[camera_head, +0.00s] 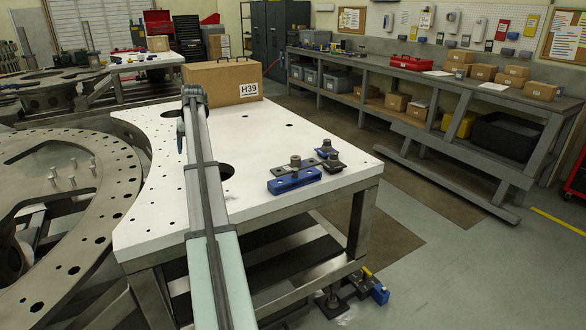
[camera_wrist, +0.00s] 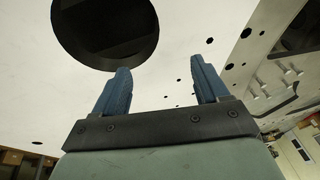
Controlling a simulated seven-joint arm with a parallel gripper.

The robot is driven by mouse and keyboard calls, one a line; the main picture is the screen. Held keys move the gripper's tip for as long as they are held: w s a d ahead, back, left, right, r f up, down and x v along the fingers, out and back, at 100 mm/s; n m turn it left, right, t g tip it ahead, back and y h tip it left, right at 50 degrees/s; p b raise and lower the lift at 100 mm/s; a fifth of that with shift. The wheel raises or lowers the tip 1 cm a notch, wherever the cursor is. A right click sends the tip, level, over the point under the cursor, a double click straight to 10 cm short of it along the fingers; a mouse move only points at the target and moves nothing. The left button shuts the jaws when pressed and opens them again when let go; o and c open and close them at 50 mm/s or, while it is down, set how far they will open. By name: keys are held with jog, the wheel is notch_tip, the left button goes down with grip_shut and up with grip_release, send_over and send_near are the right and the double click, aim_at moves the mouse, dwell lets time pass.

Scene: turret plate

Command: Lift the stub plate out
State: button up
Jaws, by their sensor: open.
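A dark flat plate with an upright round stub (camera_head: 295,162) sits on a blue block (camera_head: 294,182) on the white table top, right of my arm. I take it for the stub plate; I cannot tell how it is seated in the block. My gripper (camera_wrist: 161,85) is open, with two blue fingers apart and nothing between them. In the head view it hangs over the table's far left part, well away from the blue block, and my arm partly hides it. The stub plate does not show in the wrist view.
A cardboard box marked H39 (camera_head: 222,80) stands at the table's back edge. A large round hole (camera_wrist: 105,30) opens in the table. A big metal ring (camera_head: 85,180) lies to the left.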

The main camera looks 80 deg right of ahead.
jog(key=s+d+r+m+g, duration=0.1)
jog(key=s+d+m, duration=0.1)
jog(key=s+d, duration=0.5)
jog(key=s+d+r+m, duration=0.1)
jog(key=s+d+r, duration=0.15)
jog(key=s, duration=0.85)
jog(key=m+g, duration=0.2)
jog(key=m, duration=0.1)
send_near(296, 157)
notch_tip(296, 157, down, 10)
jog(key=shift+r, duration=0.1)
jog(key=shift+c, duration=0.5)
grip_shut()
